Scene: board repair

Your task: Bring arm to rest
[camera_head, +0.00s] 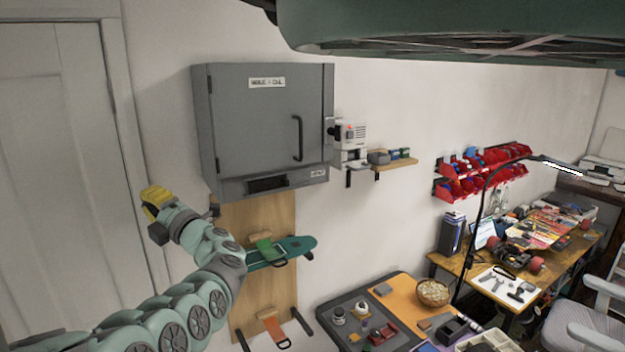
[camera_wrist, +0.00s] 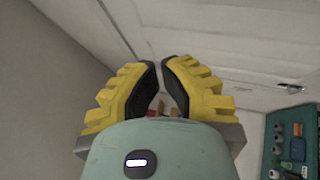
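My gripper (camera_head: 153,203), with yellow fingers, is raised at the left in the head view, in front of the wall beside the white door. My green arm (camera_head: 205,305) reaches up to it from the bottom left. In the wrist view my gripper (camera_wrist: 160,62) shows its two yellow fingers with dark inner pads. The fingertips are close to each other, with a narrow gap between them. I see nothing held between them.
A grey wall cabinet (camera_head: 262,120) hangs right of my gripper. Below it, a wooden board (camera_head: 285,215) carries a green skateboard deck (camera_head: 296,246). The door (camera_head: 55,150) is at the left. A workbench (camera_head: 404,295) with parts stands at the lower right.

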